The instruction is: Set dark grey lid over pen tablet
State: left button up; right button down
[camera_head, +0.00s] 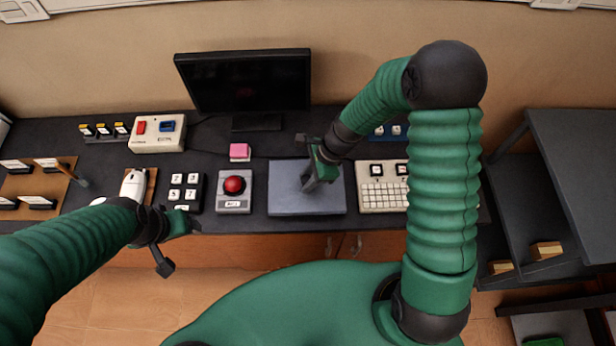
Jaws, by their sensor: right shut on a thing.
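A flat, grey rectangular slab, the lid (285,197), sits on the dark desk between the red-button box and the keyboard. My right gripper (308,185) points down at the middle of the lid and is shut on it. Its fingers hide the spot that they grip. I cannot tell whether the lid rests fully down or hangs slightly above the desk. The pen tablet does not show; anything under the lid is hidden. My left gripper (188,224) is at the desk's front edge, below the number keypad, apart from the lid. Its jaw opening cannot be made out.
A red-button box (234,205) stands close left of the lid, and a cream keyboard (382,198) close right. A number keypad (182,193), a white mouse (134,184), a pink block (240,152) and a monitor (245,82) are also there. Dark shelves (575,150) stand at the right.

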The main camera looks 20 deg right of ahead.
jog(key=shift+f+b, duration=0.6)
jog(key=shift+f, duration=0.35)
dwell(0.6)
jog(key=c, duration=1)
grip_release()
jog(key=shift+c, duration=0.2)
jog(key=shift+o, duration=0.4)
jog(key=o, duration=0.4)
notch_tip(320, 180, up, 7)
jog(key=p, duration=0.7)
jog(key=shift+r, duration=0.1)
